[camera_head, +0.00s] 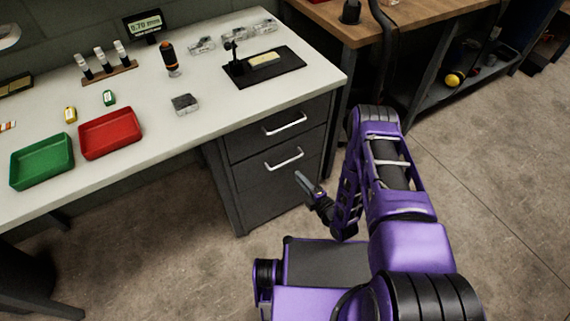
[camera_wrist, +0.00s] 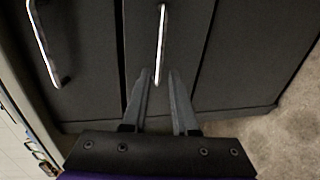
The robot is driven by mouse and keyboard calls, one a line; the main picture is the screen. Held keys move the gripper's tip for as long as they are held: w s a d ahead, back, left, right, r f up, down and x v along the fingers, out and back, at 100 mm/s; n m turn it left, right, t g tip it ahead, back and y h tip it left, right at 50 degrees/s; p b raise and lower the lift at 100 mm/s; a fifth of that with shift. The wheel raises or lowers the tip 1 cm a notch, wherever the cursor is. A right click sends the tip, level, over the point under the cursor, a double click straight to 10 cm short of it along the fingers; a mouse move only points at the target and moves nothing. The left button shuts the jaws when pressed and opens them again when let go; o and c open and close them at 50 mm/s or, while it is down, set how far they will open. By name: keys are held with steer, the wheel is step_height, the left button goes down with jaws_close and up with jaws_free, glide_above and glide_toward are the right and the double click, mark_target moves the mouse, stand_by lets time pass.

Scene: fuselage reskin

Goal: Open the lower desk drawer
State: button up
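The desk's dark cabinet has an upper drawer with a silver handle (camera_head: 284,123) and a lower drawer (camera_head: 252,172) with its own silver handle (camera_head: 283,160). Both drawer fronts look flush with the cabinet. My gripper (camera_head: 303,180) is just in front and to the right of the lower handle. In the wrist view my gripper (camera_wrist: 160,75) has its two fingers apart, and the near end of the lower handle (camera_wrist: 161,40) shows between the fingertips. Contact cannot be told. The upper handle (camera_wrist: 43,42) is at the left there.
The white desktop (camera_head: 210,130) holds a red tray (camera_head: 110,134), a green tray (camera_head: 42,162) and small parts. A wooden workbench (camera_head: 400,22) stands at the right behind my arm. The concrete floor in front of the cabinet is clear apart from my own body.

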mark_target(286, 163)
steer(key=b+x, duration=0.1)
steer(key=x, duration=0.9)
steer(key=shift+w+a+f+b, duration=0.1)
steer(key=shift+w+a+b, duration=0.1)
steer(key=shift+w+b, duration=0.1)
steer(key=shift+s, duration=0.1)
jaws_close()
stand_by(0.8)
